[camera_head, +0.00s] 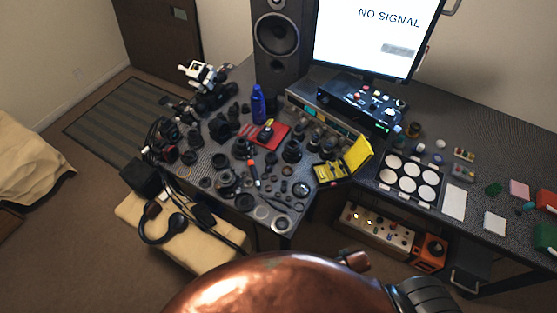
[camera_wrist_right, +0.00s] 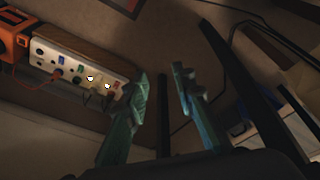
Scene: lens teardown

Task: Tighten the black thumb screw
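I cannot pick out the black thumb screw in either view. Many small black lens parts (camera_head: 228,180) crowd the left part of the dark desk (camera_head: 325,235), too small to tell apart. My right gripper (camera_wrist_right: 161,74) shows in the right wrist view, with its two greenish fingers apart and nothing between them. It hangs low, with the power strip beyond it, and does not show in the head view. My left gripper is in neither view.
A white power strip (camera_head: 378,228) with an orange box (camera_head: 430,252) lies below the desk; the strip also shows in the wrist view (camera_wrist_right: 75,70). A speaker (camera_head: 279,45), monitor (camera_head: 368,35), blue bottle (camera_head: 258,104) and yellow case (camera_head: 330,171) stand on the desk. Headphones (camera_head: 150,238) lie on a cream stool.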

